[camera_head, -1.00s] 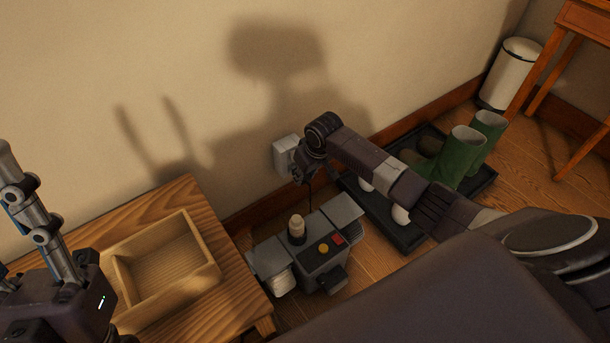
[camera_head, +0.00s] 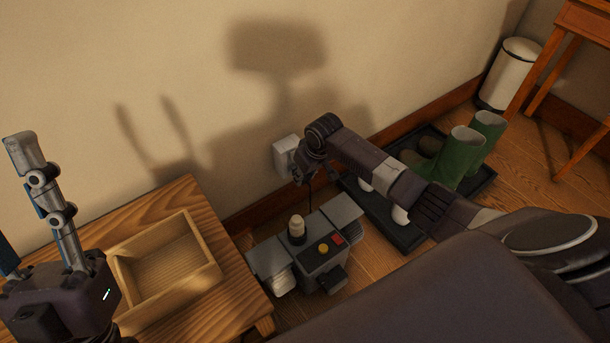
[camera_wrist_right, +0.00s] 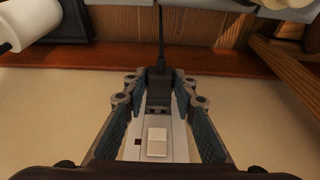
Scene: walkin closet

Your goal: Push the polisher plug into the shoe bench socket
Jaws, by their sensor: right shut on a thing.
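The shoe bench socket (camera_head: 286,156) is a white box on the wall; its face with a pale switch (camera_wrist_right: 157,141) shows in the right wrist view. My right gripper (camera_head: 301,172) is at the socket. In the right wrist view its fingers (camera_wrist_right: 155,98) are shut on the dark polisher plug (camera_wrist_right: 157,83), which lines up with the socket's end. I cannot tell how deep its prongs sit. The cord (camera_wrist_right: 161,30) runs from the plug toward the grey polisher (camera_head: 320,258) on the floor. My left gripper (camera_head: 40,190) is raised at the left, fingers apart, empty.
A wooden bench (camera_head: 185,195) with an open wooden tray (camera_head: 215,272) stands left of the polisher. Green boots (camera_head: 460,157) stand on a dark tray (camera_head: 405,240) at the right. A white bin (camera_head: 511,75) stands by the wall.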

